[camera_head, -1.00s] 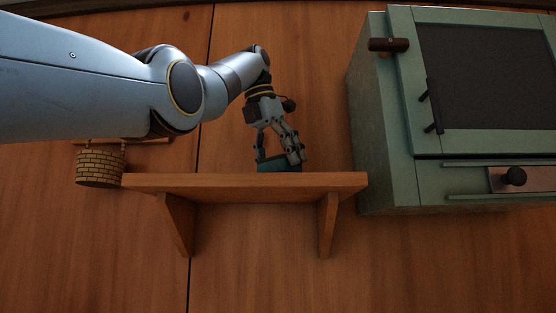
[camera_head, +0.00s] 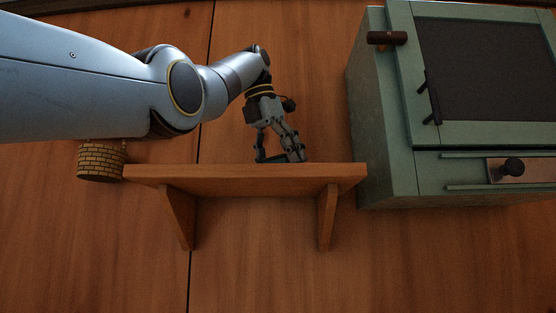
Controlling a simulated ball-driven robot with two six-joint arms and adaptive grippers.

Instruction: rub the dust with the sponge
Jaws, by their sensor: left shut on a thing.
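My left gripper (camera_head: 280,155) reaches down to the top of a wooden wall shelf (camera_head: 245,172), a little right of its middle. It is shut on the sponge, whose green body showed earlier. Now the sponge is almost wholly hidden behind the shelf's front edge and the fingers. The fingertips are low, close to the shelf top; whether the sponge touches the board cannot be told. No dust can be made out, as the shelf's top surface is hidden from this low angle. My right gripper is not in view.
A green cabinet (camera_head: 381,150) with a dark door panel stands close to the shelf's right end. Two brackets hold the shelf. The plank wall below it is bare.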

